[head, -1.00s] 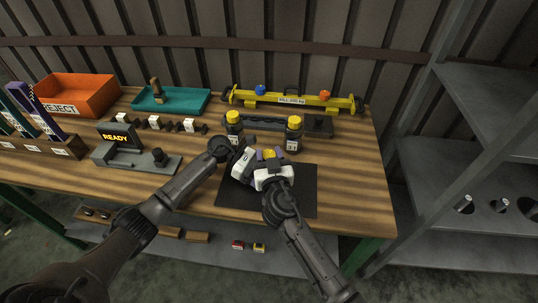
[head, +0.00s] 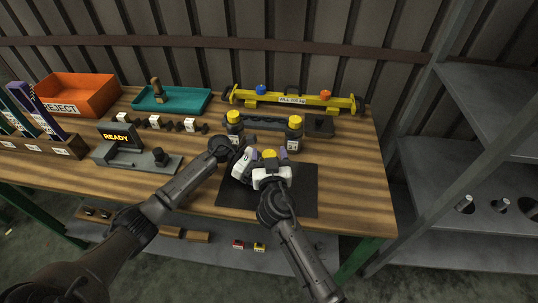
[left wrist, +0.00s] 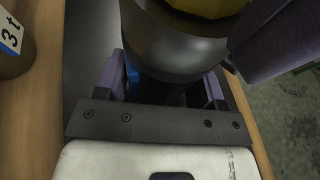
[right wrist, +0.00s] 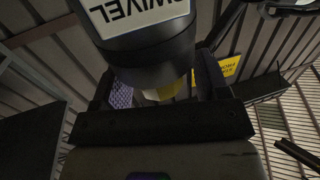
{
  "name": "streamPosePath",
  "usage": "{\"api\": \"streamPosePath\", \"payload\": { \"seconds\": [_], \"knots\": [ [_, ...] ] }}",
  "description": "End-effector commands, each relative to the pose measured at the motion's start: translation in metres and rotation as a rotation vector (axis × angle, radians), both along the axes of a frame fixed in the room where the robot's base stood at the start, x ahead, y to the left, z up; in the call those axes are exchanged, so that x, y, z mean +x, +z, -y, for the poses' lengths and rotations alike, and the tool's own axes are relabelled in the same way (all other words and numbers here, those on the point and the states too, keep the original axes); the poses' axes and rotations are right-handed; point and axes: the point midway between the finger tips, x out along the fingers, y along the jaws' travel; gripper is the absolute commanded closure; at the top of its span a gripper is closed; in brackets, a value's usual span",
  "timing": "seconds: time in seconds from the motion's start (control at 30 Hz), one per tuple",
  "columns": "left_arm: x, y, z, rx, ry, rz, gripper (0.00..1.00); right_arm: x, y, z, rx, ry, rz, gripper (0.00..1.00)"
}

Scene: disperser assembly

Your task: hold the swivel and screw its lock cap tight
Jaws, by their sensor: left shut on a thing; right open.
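The swivel is a dark cylinder with a white label reading SWIVEL (right wrist: 140,20) in the right wrist view. Its dark body (left wrist: 175,45) shows close up in the left wrist view. The yellow lock cap (head: 270,155) is on top, seen between the grippers in the head view. My left gripper (left wrist: 165,82) is shut on the narrower lower part of the swivel, above the black mat (head: 302,185). My right gripper (right wrist: 165,92) is open, its fingers on either side of the yellow cap; I cannot tell whether they touch it.
Two dark yellow-topped pieces, left (head: 234,122) and right (head: 294,130), stand just behind the grippers. A yellow beam (head: 300,101) lies at the back. A teal tray (head: 200,101), an orange REJECT bin (head: 78,92) and a READY display (head: 118,137) are to the left.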

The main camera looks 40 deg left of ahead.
Motion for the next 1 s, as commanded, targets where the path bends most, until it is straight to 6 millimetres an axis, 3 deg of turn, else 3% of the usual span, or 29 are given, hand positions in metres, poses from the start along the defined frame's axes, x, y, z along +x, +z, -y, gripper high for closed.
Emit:
{"api": "streamPosePath", "payload": {
  "seconds": [0.27,1.0],
  "knots": [
    [0.000,0.000,0.000,0.000,0.000,0.000,0.77,-0.007,-0.001,0.009,0.001,-0.001,-0.001,0.32],
    [0.000,0.000,0.000,0.000,0.000,0.000,0.77,-0.077,-0.001,0.081,0.001,-0.001,-0.001,0.32]
  ]
}}
